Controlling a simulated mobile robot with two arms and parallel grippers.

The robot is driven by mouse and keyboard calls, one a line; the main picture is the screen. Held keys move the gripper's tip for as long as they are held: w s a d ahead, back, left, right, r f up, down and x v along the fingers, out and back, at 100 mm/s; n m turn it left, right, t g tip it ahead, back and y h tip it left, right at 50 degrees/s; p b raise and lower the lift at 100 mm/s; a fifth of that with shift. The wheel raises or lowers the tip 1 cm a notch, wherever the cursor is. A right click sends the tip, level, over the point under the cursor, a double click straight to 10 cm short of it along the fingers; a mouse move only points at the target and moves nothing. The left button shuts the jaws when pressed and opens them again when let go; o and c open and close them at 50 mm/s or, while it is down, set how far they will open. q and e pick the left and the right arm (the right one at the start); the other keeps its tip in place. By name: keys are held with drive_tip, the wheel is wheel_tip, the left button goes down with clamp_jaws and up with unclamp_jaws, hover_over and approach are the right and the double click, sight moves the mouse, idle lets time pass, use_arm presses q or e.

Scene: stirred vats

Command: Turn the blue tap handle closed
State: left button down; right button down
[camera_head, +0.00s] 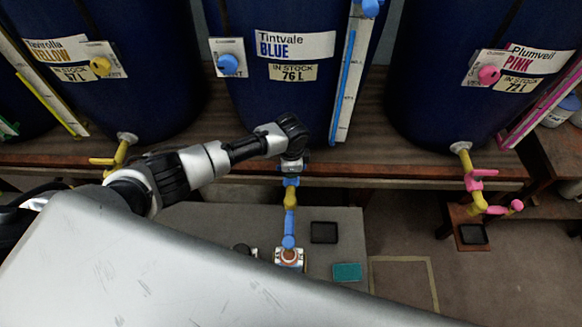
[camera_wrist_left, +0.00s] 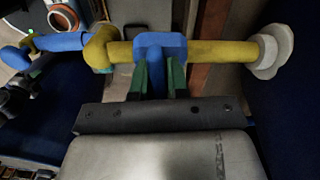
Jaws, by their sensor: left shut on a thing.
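The blue tap handle (camera_head: 291,182) sits on the yellow pipe below the Tintvale BLUE vat (camera_head: 292,100). In the left wrist view, the handle (camera_wrist_left: 160,46) is a blue block around the yellow pipe (camera_wrist_left: 215,53), with a blue lever standing out between my fingers. My left gripper (camera_head: 292,168) reaches the handle from above. In the wrist view, the green fingers of this gripper (camera_wrist_left: 160,80) are shut on the lever, one on each side. The gripper partly hides the tap in the head view. My right gripper is not in view.
A yellow tap (camera_head: 120,152) and a pink tap (camera_head: 476,178) hang from the vats on either side. Below the blue spout (camera_head: 289,228) is a red round thing in a pale frame (camera_head: 289,257). A wooden shelf (camera_head: 400,160) carries the vats.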

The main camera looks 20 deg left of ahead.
use_arm(q)
drive_tip(key=shift+w+r+m, duration=0.1)
drive_tip(key=shift+m, duration=0.5)
drive_tip(key=c, duration=1.1)
unclamp_jaws()
wheel_tip(320, 180, up, 11)
drive_tip(key=shift+f, duration=0.15)
